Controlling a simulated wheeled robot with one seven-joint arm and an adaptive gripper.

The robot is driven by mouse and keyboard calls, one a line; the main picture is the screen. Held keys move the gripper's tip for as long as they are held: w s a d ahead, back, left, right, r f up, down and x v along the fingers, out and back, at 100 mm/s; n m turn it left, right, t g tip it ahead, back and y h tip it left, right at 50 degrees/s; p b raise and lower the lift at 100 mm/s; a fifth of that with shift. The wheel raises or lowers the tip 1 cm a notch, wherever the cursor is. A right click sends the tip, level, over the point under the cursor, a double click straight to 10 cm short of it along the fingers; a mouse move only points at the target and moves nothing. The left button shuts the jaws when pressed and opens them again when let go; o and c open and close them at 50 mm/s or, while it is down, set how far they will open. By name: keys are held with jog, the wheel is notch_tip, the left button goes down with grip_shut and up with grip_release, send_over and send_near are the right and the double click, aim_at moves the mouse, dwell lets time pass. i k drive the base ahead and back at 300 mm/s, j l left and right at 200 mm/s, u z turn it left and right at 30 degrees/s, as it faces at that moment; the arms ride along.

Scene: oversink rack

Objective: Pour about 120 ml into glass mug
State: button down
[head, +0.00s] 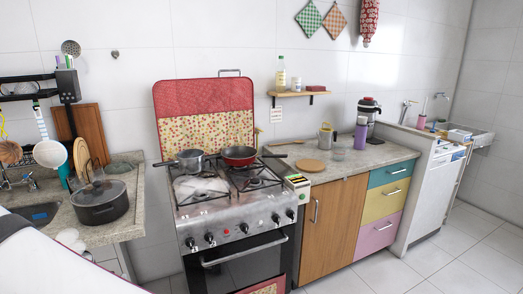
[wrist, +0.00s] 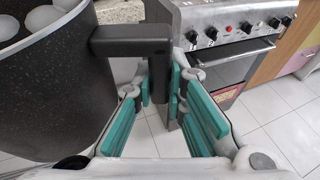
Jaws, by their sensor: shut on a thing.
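My gripper (wrist: 160,88) is shut on the dark angular handle (wrist: 130,42) of a black speckled vessel (wrist: 55,95) in the wrist view. The vessel fills the left side and looks upright. Several white rounded lumps (wrist: 42,20) show inside its mouth; I cannot tell what they are. In the head view the held vessel is mostly hidden behind my white arm at the lower left. A small clear glass (head: 339,152), which looks like the glass mug, stands on the right counter, well away from my gripper. Its contents are too small to tell.
The stove (head: 240,205) stands between the two counters, with a saucepan (head: 190,160) and a red pan (head: 239,155) on it. A lidded dark pot (head: 100,203) is on the left counter. Near the glass are a round board (head: 311,165), purple bottle (head: 361,134) and grey-yellow mug (head: 326,137).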

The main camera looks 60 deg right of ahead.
aim_at(339, 149)
jog(key=k+z, duration=0.1)
jog(key=z, duration=0.95)
jog(key=i+j+z, duration=0.1)
jog(key=z, duration=1.2)
jog(key=k+j, duration=0.05)
jog(key=j, duration=0.05)
